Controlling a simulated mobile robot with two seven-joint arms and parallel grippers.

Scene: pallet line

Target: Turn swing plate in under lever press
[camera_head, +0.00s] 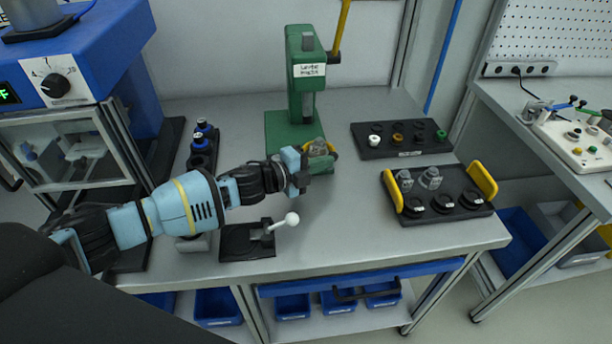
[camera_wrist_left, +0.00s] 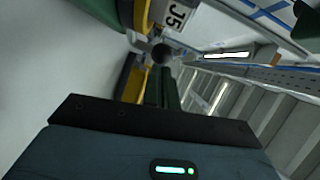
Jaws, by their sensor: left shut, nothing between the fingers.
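The green lever press (camera_head: 302,85) stands at the back middle of the bench, with a white label on its head and a yellow lever (camera_head: 341,28) pointing up. At its foot is the swing plate (camera_head: 333,151), a yellow-edged part with a grey fitting (camera_head: 319,145) on it. My left gripper (camera_head: 304,174) is shut and empty, close in front of the swing plate. Whether they touch cannot be told. The left wrist view shows yellow and green parts and a "J5" label (camera_wrist_left: 177,17) close by. My right gripper is out of view.
A black tray (camera_head: 475,208) with yellow handles holds grey fittings at the right. A black rack (camera_head: 437,147) with coloured parts lies behind it. A black block with a white-knobbed lever (camera_head: 290,219) sits near the front edge. A rack with blue-topped parts (camera_head: 199,146) stands left.

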